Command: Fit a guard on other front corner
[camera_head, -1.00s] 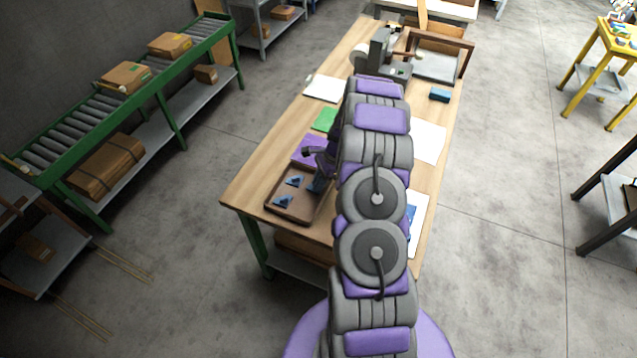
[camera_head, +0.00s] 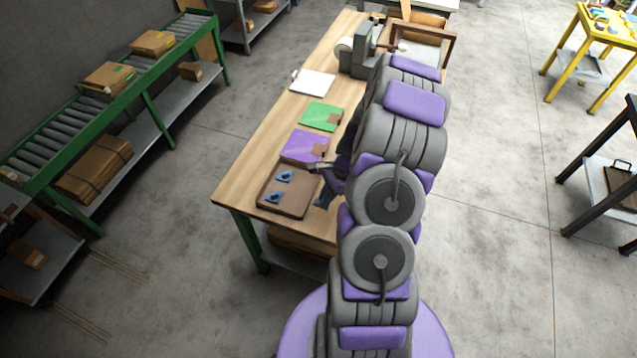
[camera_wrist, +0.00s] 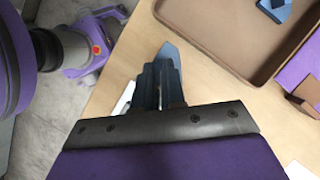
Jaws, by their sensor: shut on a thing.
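My gripper (camera_wrist: 163,85) is over the workbench in the wrist view, its dark fingers shut on a blue piece (camera_wrist: 168,54) that looks like a corner guard. Much of that piece is hidden by the fingers. In the head view the gripper (camera_head: 324,196) is small and partly behind my arm, by the right side of a brown tray (camera_head: 262,203). Two blue corner guards (camera_head: 285,176) (camera_head: 273,196) lie in the tray; one (camera_wrist: 275,9) also shows in the wrist view. A purple panel (camera_head: 300,143) with a brown corner piece (camera_head: 319,151) lies behind the tray.
A green panel (camera_head: 320,112) with a brown piece and a white panel (camera_head: 312,83) lie farther back on the wooden bench (camera_head: 256,150). A grey machine (camera_head: 360,55) stands at the far end. My arm hides the bench's right side.

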